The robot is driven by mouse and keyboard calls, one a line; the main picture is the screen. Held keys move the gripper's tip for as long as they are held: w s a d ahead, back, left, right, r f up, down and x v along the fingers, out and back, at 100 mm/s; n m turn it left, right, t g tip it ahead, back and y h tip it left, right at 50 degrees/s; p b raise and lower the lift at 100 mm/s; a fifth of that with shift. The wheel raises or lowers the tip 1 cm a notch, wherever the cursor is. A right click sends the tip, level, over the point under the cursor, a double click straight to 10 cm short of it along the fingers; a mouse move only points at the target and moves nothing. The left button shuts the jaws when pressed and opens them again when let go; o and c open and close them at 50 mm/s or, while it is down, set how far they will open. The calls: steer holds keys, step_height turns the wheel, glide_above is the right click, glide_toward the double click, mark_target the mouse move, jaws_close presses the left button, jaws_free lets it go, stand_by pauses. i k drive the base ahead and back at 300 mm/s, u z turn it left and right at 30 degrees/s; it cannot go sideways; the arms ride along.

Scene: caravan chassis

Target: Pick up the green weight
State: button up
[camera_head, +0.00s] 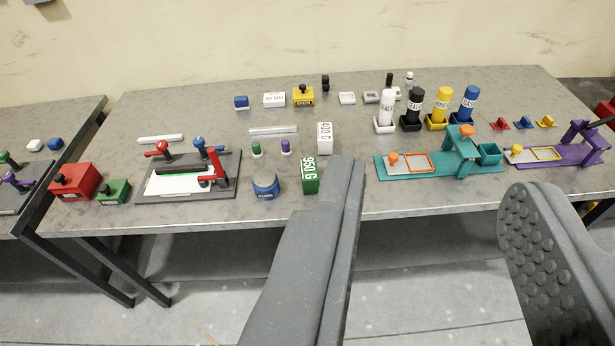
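The green weight (311,176) is a block with white "950 G" lettering. It stands on the grey table near the front edge, just left of my left finger's tip. A white weight (324,138) marked "400 G" stands just behind it. My gripper (430,175) is open and empty, with its fingers wide apart in front of the table. The green weight is outside the gap between the fingers, and its right edge is close to the left finger in the picture.
A round blue object (265,185) sits left of the green weight. A dark plate with red and blue clamps (187,175) is further left. A teal fixture (440,163) and a purple one (560,151) lie right. Several bottles (387,108) stand behind.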

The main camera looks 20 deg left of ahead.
mark_target(310, 176)
steer(key=z, duration=0.1)
steer(key=i, duration=1)
steer(key=u, duration=0.1)
